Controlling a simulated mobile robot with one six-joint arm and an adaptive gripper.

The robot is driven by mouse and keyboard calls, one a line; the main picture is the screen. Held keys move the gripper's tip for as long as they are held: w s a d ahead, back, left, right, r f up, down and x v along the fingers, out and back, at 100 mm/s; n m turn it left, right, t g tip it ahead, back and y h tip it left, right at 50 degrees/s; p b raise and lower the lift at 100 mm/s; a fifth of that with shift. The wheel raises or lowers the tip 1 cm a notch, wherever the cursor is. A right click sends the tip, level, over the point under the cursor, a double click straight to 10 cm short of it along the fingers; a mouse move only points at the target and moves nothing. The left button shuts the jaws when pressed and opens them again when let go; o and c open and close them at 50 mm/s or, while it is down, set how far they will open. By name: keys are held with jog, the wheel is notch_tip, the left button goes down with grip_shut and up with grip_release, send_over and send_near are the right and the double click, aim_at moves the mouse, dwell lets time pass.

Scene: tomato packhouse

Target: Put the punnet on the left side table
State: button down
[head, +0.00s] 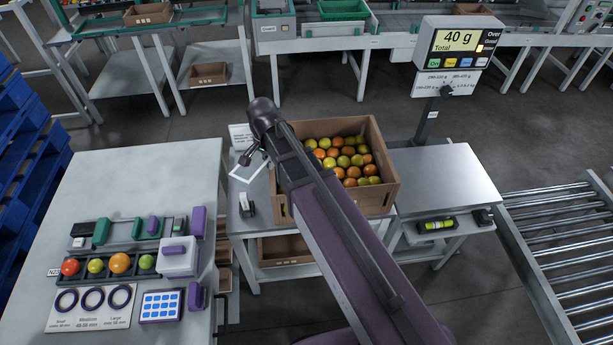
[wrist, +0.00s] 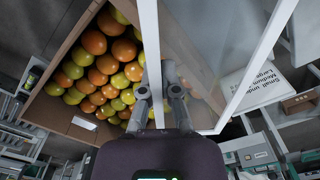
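The punnet is a clear tray with a white rim (wrist: 152,40). In the wrist view its rim runs between the fingers of my gripper (wrist: 160,92), which is shut on it. In the head view the punnet (head: 246,178) hangs tilted below my gripper (head: 250,157), left of the tomato crate and above the middle bench. Its clear walls are hard to make out. The left side table (head: 120,185) is a pale table at the left. Its rear half is bare.
A cardboard crate (head: 384,198) of tomatoes stands right of my gripper. The left table's front holds a colour tray (head: 110,268), a ring card (head: 92,310) and purple-handled tools (head: 196,222). A scale display (head: 459,45) rises behind the steel plate (head: 440,172).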

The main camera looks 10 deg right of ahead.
jog(key=shift+w, duration=0.1)
jog(key=w+a+f+n+b, duration=0.2)
jog(key=w+n, duration=0.1)
jog(key=w, duration=0.4)
jog(key=w+a+f+n+b, duration=0.2)
jog(key=w+n, duration=0.1)
jog(key=w, duration=0.5)
notch_tip(320, 180, down, 7)
jog(key=w+n+b, duration=0.1)
jog(key=b, duration=0.5)
jog(key=shift+w+a+r+b, duration=0.15)
jog(key=shift+w+a+b, duration=0.05)
jog(key=shift+a+b, duration=0.15)
notch_tip(320, 180, down, 6)
jog(key=b, duration=0.6)
jog(key=shift+f+b, duration=1.95)
jog(key=shift+f, duration=0.05)
jog(key=shift+f, duration=0.15)
